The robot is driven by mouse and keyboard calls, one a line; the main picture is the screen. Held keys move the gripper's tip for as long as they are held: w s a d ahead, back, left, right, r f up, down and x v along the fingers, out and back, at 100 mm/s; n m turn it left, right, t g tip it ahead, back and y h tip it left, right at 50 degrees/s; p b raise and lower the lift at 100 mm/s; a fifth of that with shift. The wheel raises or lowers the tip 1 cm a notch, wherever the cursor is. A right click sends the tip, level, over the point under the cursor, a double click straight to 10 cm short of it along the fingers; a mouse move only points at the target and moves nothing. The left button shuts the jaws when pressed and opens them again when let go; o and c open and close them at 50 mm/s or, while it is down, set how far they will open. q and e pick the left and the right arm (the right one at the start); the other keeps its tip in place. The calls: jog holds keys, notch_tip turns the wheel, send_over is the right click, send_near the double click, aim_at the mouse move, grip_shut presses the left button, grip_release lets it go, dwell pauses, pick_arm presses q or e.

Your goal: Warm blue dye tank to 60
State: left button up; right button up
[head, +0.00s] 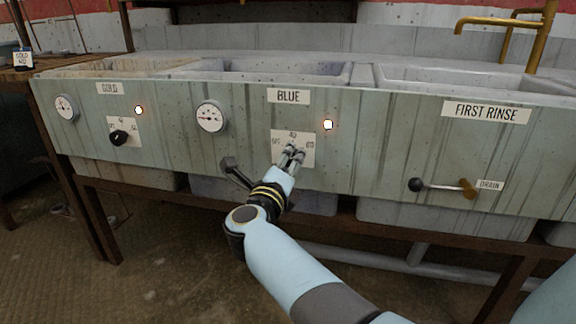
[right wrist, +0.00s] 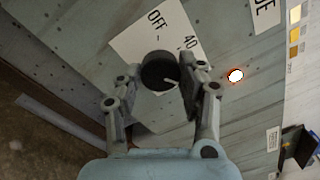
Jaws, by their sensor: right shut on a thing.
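The blue tank's front panel carries a BLUE label (head: 289,96), a round gauge (head: 211,116) and a glowing lamp (head: 328,124). Below the label is a white dial plate (head: 307,148) marked OFF, 40 and 60. My right gripper (head: 291,152) reaches it from below and hides the knob in the head view. In the right wrist view the black knob (right wrist: 159,71) sits between the fingers of my right gripper (right wrist: 163,82), which is shut on it. Its white mark lies toward the right finger; the 60 is hidden there. My left gripper is not in view.
To the left is the gold tank's black knob (head: 118,137) with its own gauge (head: 66,108). A dark lever (head: 235,172) sticks out below left of the dial. The first rinse drain lever (head: 443,186) is at right. Open floor lies in front.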

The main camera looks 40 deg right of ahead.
jog(key=shift+f+m, duration=0.15)
jog(key=shift+m, duration=0.25)
jog(key=o, duration=1.2)
